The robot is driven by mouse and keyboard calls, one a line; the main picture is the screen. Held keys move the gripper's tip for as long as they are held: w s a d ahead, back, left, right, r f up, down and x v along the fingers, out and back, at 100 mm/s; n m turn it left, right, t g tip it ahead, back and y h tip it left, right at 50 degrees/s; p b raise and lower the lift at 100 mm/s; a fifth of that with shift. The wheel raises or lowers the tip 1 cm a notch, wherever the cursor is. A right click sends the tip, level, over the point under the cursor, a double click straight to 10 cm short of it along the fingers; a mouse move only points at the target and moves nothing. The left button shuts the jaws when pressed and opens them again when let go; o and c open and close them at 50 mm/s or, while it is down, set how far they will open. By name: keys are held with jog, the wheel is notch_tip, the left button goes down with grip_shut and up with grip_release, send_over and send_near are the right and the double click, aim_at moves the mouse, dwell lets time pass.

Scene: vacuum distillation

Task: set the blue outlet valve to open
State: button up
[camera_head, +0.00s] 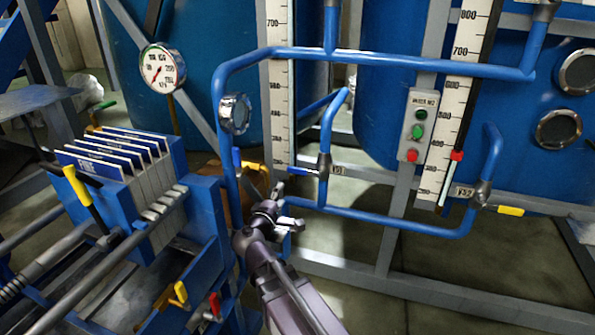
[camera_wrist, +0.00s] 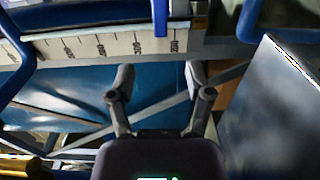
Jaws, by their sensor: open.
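A short blue lever (camera_head: 299,171) points left from the valve body (camera_head: 324,165) tagged V31, on a blue pipe at the middle of the head view. A narrow blue bar (camera_wrist: 160,17) hangs above the gap there.
Blue pipework (camera_head: 390,222) runs right to valve V32 with a yellow handle (camera_head: 510,211). A control box (camera_head: 416,125) with green and red buttons is on a grey post. A filter press (camera_head: 160,190) crowds the left. Measuring scales (camera_head: 278,90) and blue tanks (camera_head: 385,60) stand behind.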

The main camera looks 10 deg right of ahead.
aim_at(296, 172)
jog(key=shift+w, duration=0.1)
jog(key=shift+x, duration=6.85)
grip_shut()
